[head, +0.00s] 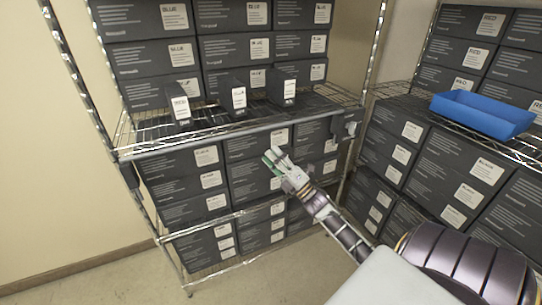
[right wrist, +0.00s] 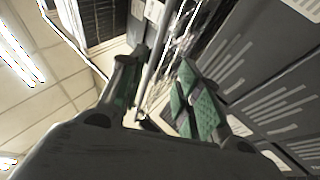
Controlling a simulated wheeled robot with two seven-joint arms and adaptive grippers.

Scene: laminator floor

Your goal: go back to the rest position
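My right gripper (head: 272,158) reaches in front of the middle shelf rack, just below its front shelf edge. It shows green finger pads and holds nothing that I can see. In the right wrist view my right gripper (right wrist: 160,95) has its two fingers apart, with only background between them. My left gripper is not in the head view.
A wire rack (head: 235,135) holds dark labelled boxes (head: 235,50) above and below. Several small dark boxes (head: 233,95) stand near its front edge. A blue tray (head: 482,113) sits on the right rack. Floor (head: 290,275) is bare below.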

